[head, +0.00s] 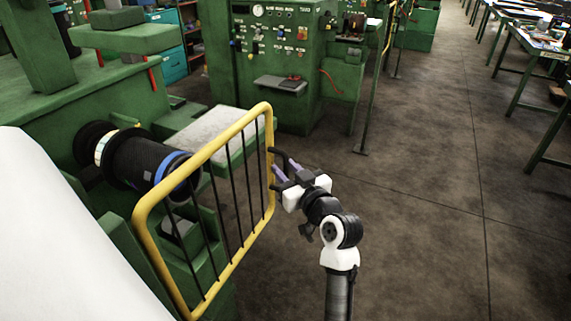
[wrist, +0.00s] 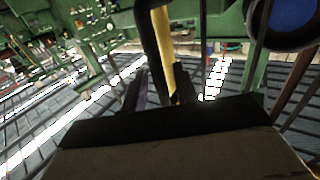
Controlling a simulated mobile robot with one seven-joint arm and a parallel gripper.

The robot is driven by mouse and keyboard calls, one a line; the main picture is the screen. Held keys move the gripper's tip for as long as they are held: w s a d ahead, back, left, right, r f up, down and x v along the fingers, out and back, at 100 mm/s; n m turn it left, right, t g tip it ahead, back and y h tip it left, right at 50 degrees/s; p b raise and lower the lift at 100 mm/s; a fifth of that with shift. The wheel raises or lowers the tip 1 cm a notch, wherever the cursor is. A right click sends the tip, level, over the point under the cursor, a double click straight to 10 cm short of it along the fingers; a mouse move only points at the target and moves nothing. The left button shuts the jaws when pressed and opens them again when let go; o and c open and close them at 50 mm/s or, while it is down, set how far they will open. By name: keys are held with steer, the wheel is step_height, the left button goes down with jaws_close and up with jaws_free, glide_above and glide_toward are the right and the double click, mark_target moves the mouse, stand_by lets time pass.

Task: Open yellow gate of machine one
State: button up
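The yellow gate (head: 202,154) of the machine is a yellow tube frame with thin black bars. It stands in front of the green machine at the left of the head view. A black handle (head: 283,153) is on the gate's right upright; it also shows in the wrist view (wrist: 150,45) beside the yellow tube (wrist: 163,50). My gripper (head: 285,169) is at the handle, just right of the upright. Its two fingers are apart, and in the wrist view the handle's lower end lies between or just beyond them (wrist: 160,90). I cannot tell whether they touch it.
The green machine carries a black cylinder (head: 140,160) with a blue band behind the gate. A green control cabinet (head: 275,60) stands at the back. A white surface (head: 50,240) fills the lower left. Open dark floor (head: 430,200) lies to the right, with green tables (head: 520,65) beyond.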

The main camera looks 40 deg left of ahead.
steer(key=shift+w+a, duration=0.15)
steer(key=shift+a, duration=0.2)
jaws_close()
steer(key=shift+d, duration=0.1)
